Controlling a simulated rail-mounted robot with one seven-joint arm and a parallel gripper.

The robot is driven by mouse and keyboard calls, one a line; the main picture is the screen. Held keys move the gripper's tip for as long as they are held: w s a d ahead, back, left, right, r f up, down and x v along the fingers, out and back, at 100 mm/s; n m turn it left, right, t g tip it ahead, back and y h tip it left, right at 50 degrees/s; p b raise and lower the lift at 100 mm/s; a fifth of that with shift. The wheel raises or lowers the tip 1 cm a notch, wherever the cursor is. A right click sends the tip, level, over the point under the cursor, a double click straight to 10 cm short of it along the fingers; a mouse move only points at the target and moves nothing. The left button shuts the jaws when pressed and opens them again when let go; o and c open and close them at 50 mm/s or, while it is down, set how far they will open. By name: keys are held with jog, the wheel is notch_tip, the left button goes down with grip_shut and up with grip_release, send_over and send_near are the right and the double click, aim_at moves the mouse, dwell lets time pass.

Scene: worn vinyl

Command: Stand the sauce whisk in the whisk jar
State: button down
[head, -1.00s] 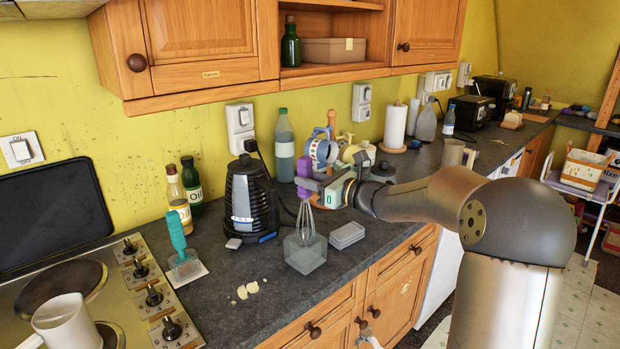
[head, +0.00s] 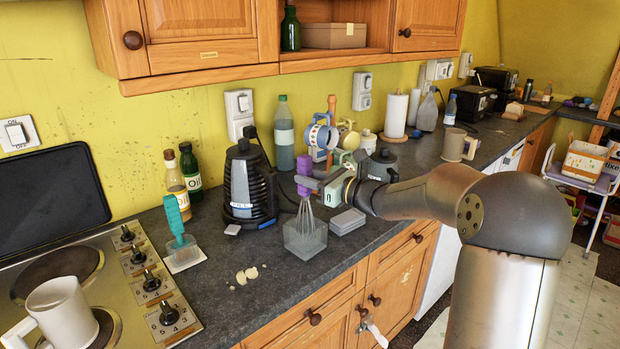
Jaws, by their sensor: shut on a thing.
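The sauce whisk has a purple handle (head: 304,174) and a balloon of thin wires. It is upright, handle up. My gripper (head: 308,183) is shut on the handle, reaching in from the right. The whisk jar (head: 305,241) is a clear square container on the worktop, directly below my gripper. The whisk's wires go down inside the jar's outline, and their lower part shows through its wall. I cannot tell whether their tip touches the jar's floor.
A grey box-like stack (head: 347,222) stands close to the jar's right. A black appliance (head: 248,187) is behind it at left. A teal brush (head: 177,222) stands further left. Pale crumbs (head: 247,275) lie in front. Bottles and mugs crowd the back.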

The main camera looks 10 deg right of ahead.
jog(key=shift+f, duration=0.1)
jog(key=shift+f+b, duration=0.25)
jog(key=shift+b, duration=0.05)
jog(key=c, duration=1.1)
grip_release()
jog(key=b+v, duration=0.1)
jog(key=v, duration=1.6)
jog(key=shift+s+d+b, duration=0.15)
jog(key=shift+d+b, duration=0.05)
jog(key=shift+b, duration=0.15)
